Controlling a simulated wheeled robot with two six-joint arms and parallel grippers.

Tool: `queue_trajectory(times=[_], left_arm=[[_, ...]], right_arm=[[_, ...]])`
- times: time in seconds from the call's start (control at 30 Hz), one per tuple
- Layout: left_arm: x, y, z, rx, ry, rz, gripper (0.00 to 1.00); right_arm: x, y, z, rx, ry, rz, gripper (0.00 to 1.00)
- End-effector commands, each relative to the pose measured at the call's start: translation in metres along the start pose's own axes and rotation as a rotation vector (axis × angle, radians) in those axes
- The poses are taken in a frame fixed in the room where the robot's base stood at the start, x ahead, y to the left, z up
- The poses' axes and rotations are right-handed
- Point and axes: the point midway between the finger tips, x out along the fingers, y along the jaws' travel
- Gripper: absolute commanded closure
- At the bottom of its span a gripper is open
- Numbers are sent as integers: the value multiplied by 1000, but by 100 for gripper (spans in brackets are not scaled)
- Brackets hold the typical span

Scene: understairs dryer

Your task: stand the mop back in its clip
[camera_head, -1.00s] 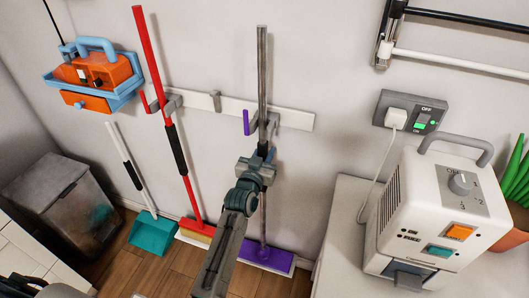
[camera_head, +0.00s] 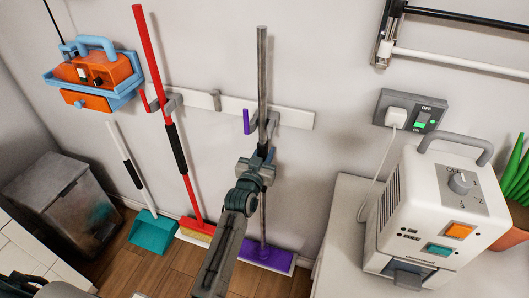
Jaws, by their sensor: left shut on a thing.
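The mop has a grey pole (camera_head: 262,80) and a flat purple head (camera_head: 264,255) at floor level by the wall. It stands nearly upright. My left gripper (camera_head: 258,165) is shut on the pole, below the white wall rail (camera_head: 295,117). The right-hand clip (camera_head: 272,122) on the rail, with a purple peg (camera_head: 246,121) beside it, is at the pole's upper part. The pole overlaps this clip in the picture; I cannot tell whether it is seated inside it. My arm hides part of the lower pole. My right gripper is not in view.
A grey bin (camera_head: 65,205) stands at the left. A white dryer (camera_head: 440,215) on a counter (camera_head: 345,225) is at the right. An orange-and-blue caddy (camera_head: 95,80) is on the wall.

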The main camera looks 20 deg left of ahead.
Motion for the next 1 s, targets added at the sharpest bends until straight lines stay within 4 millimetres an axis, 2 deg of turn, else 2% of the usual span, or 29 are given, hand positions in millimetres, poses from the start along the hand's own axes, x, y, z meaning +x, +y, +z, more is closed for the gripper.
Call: queue_trajectory(times=[0.2,0.23,0.33,0.53,0.57,0.73,1.0], left_arm=[[0,0,-2,-1,5,0,100],[0,0,-2,-1,5,0,69],[0,0,-2,-1,4,0,49],[0,0,-1,-1,2,0,49],[0,0,2,0,-3,0,45],[0,0,1,0,-1,0,13],[0,0,0,0,0,0,13]], right_arm=[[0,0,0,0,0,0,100],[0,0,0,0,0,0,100],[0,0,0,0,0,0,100],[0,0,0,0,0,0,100],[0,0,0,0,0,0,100],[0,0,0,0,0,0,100],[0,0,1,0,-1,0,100]])
